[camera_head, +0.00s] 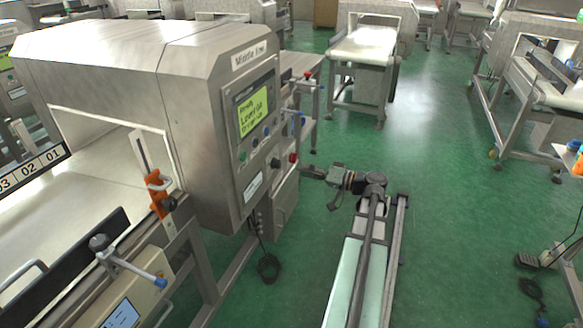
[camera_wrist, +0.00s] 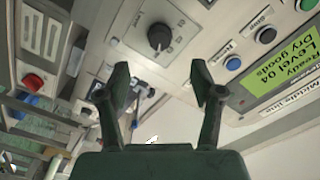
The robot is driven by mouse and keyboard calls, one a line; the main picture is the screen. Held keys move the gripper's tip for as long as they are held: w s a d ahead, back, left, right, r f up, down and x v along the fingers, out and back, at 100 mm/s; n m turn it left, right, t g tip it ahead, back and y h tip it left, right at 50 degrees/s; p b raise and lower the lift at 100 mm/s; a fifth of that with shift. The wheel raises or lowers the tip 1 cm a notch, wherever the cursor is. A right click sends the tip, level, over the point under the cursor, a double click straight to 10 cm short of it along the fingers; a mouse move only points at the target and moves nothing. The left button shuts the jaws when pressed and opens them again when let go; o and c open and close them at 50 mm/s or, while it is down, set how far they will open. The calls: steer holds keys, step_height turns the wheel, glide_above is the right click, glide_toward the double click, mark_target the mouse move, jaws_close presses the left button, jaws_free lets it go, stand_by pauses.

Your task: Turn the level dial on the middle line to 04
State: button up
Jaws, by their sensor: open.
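The middle line's metal detector (camera_head: 200,80) has a control panel on its right-hand face, labelled "Middle line". Its lit green screen (camera_head: 252,110) also shows in the wrist view (camera_wrist: 285,75), upside down, and reads "Ready", "Level 04", "Dry goods". The black level dial (camera_head: 275,162) sits low on the panel; in the wrist view the dial (camera_wrist: 160,38) has marks around it. My gripper (camera_head: 305,172) is just right of the panel. In the wrist view my gripper (camera_wrist: 160,78) has its fingers spread, with nothing between them. The dial is beyond the fingertips, apart from them.
Coloured buttons (camera_wrist: 250,50) lie between dial and screen. The conveyor (camera_head: 60,195) runs through the detector. Green floor (camera_head: 430,180) is open to the right; other machines stand behind.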

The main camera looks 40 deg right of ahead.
steer(key=v, duration=0.3)
steer(key=shift+s+d, duration=0.1)
steer(key=shift+s, duration=0.1)
stand_by(0.3)
